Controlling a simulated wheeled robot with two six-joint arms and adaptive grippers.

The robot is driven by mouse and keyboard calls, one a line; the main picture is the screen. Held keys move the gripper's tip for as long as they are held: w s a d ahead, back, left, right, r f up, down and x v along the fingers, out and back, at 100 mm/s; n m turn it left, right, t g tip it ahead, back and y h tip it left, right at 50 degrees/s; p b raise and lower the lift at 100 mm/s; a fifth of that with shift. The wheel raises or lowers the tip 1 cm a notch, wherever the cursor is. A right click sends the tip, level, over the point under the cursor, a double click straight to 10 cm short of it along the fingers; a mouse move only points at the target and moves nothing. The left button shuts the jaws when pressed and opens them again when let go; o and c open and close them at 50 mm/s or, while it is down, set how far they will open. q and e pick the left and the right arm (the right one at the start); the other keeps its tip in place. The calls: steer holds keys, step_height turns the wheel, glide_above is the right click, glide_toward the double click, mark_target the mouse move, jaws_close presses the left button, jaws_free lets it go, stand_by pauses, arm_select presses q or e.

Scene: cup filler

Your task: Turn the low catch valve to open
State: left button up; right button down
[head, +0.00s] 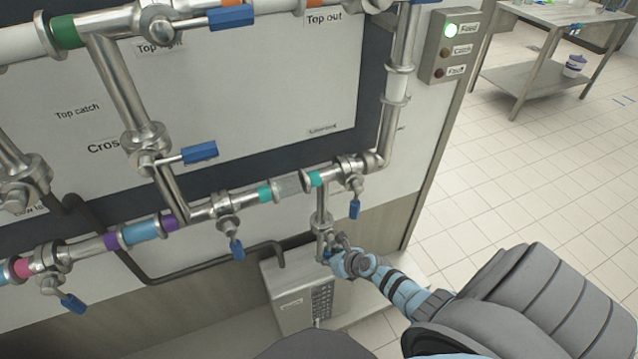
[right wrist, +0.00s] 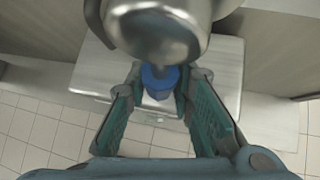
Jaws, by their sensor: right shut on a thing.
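The low catch valve (head: 325,232) is a steel valve on the short vertical pipe below the right end of the lower pipe run. Its round steel body (right wrist: 155,28) fills the top of the right wrist view. Its blue handle (right wrist: 158,82) is between my right fingers, pointing toward the wrist camera. My right gripper (head: 334,257) is at this valve in the head view, and in the right wrist view (right wrist: 158,90) its two green-padded fingers are shut on the blue handle. In the head view the fingers and wrist mostly hide the handle. My left gripper is not in view.
A steel box (head: 292,298) with a dark grille stands under the valve. Another blue-handled valve (head: 355,207) hangs just above my right gripper. A button panel (head: 449,46) shows a lit green lamp. Tiled floor (head: 530,150) on the right is clear, before a steel table (head: 545,55).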

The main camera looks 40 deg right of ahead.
steer(key=shift+s+d+n+h+p, duration=0.1)
steer(key=shift+d+n+h+p, duration=0.3)
steer(key=shift+d+h+p, duration=0.3)
steer(key=c, duration=1.4)
jaws_free()
steer(key=shift+a, duration=0.1)
steer(key=s, duration=1.3)
steer(key=shift+a+r, duration=0.4)
steer(key=shift+a, duration=0.05)
steer(key=shift+w, duration=0.1)
